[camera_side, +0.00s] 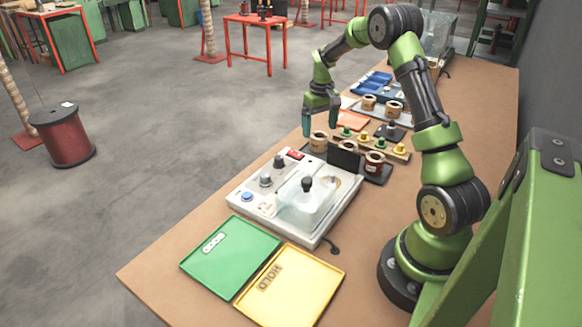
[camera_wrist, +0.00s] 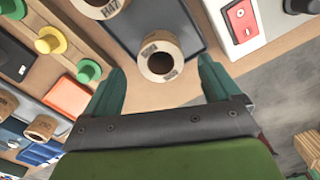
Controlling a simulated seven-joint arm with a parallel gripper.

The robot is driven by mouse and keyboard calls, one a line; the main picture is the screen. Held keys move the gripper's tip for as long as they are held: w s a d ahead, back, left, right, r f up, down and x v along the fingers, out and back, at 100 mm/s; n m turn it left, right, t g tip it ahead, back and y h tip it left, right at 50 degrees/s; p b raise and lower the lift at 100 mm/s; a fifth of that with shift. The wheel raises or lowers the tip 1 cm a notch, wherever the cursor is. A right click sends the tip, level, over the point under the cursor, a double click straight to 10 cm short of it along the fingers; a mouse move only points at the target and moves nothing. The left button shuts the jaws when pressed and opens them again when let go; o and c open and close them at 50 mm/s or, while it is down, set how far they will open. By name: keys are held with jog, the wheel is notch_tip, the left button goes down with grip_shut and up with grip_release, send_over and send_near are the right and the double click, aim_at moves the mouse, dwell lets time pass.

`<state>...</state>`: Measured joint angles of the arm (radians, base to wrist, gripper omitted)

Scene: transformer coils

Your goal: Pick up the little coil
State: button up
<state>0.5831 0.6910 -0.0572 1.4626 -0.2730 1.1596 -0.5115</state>
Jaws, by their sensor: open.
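A tan coil (camera_side: 319,142) with a dark hollow centre stands at the left end of a dark tray (camera_side: 384,174). My gripper (camera_side: 320,126) is just above this coil, pointing down. In the wrist view the coil (camera_wrist: 160,59) lies between the two green fingertips, with gaps on both sides. The gripper is open and empty. Two more tan coils (camera_side: 368,102) (camera_side: 394,108) stand behind.
A control box with a clear cover (camera_side: 300,205) stands in front of the tray. A rack with green and yellow knobs (camera_side: 381,143) is behind it. An orange plate (camera_side: 352,121) and blue bins (camera_side: 372,82) lie farther back. Green (camera_side: 225,262) and yellow (camera_side: 300,300) trays are in front.

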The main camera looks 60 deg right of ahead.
aim_at(319, 137)
notch_tip(319, 137, down, 4)
jog(key=shift+f, duration=0.2)
jog(key=shift+c, duration=0.4)
